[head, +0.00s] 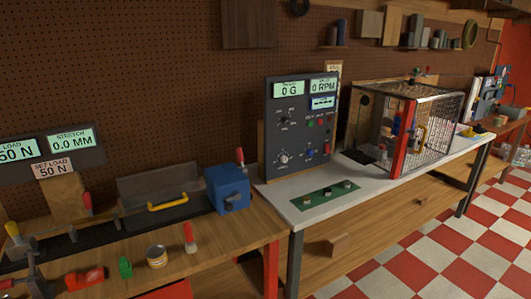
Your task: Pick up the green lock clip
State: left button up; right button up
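A small green piece (125,266), which looks like the green lock clip, stands near the front of the wooden bench at the lower left. It is between a dark red-and-black part (85,279) on its left and a small open tin (156,256) on its right. A gap of bare bench separates it from the tin. Nothing covers it, but its fine shape is too small to tell. Neither of my grippers is in view.
A red-handled tool (190,238) stands right of the tin. A dark rail with a blue block (228,189) runs behind. Dark clamp-like hardware (32,262) crowds the left end. A white table (300,207) with a control panel (300,125) and mesh cage (440,110) stands right.

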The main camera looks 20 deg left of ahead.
aim_at(125, 267)
jog(key=u, duration=0.45)
jog(key=j+u, duration=0.1)
jog(key=u, duration=1.2)
jog(key=i+j, duration=0.05)
